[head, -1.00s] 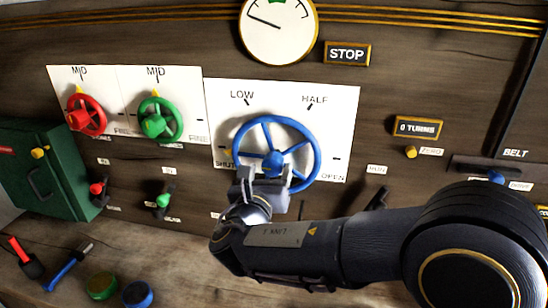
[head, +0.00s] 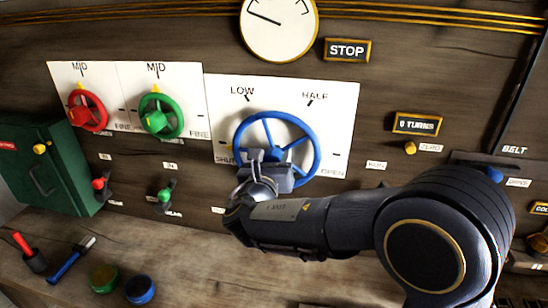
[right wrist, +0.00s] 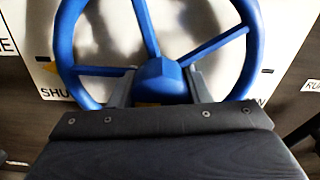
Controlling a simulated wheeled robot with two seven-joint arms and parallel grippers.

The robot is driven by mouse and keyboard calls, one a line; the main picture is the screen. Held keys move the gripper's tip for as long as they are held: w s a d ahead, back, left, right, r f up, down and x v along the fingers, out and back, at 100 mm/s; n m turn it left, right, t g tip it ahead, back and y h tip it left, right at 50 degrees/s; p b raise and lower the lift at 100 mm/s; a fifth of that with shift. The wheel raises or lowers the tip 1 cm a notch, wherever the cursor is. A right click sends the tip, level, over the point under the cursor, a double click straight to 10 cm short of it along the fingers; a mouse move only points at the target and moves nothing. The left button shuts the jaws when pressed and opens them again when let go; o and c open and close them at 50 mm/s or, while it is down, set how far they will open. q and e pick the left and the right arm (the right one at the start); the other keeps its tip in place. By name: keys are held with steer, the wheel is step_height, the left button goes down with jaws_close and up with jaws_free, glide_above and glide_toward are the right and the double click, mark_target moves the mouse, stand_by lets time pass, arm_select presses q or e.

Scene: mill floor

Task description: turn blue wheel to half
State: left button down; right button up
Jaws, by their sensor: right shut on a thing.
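The blue wheel (head: 317,150) is mounted on a white plate marked LOW, HALF, SHUT and OPEN. My right gripper (head: 266,158) is at its centre and covers the hub in the head view. In the right wrist view the two fingers (right wrist: 158,88) stand on either side of the blue hub (right wrist: 160,80), shut on it. A yellow mark (right wrist: 47,66) shows at the wheel's left side, near SHUT. The wheel's lower rim is partly hidden by the gripper. My left gripper is not in view.
A red wheel (head: 92,110) and a green wheel (head: 171,116) are to the left. A gauge (head: 278,28) hangs above, with a STOP sign (head: 347,50) beside it. A green box (head: 45,170) is at far left. Brushes and round pots lie on the ledge (head: 205,260).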

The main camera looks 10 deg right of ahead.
steer(key=shift+f+m+b, duration=0.2)
steer(key=shift+m+b, duration=0.4)
steer(key=shift+b, duration=0.45)
steer(key=m+b, duration=0.7)
steer(key=b, duration=0.3)
steer(key=shift+f+m+b, duration=0.15)
steer(key=shift+m+b, duration=0.15)
steer(key=shift+b, duration=0.05)
steer(key=m+b, duration=0.9)
steer(key=b, duration=0.1)
steer(key=m+b, duration=0.3)
steer(key=shift+r+m+y+b, duration=0.2)
steer(key=shift+m+b, duration=0.25)
steer(key=shift+m, duration=0.2)
steer(key=shift+r+m+y+b, duration=0.1)
steer(key=shift+m+y+b, duration=0.1)
steer(key=shift+m+b, duration=0.35)
steer(key=o, duration=1)
steer(key=shift+r, duration=0.1)
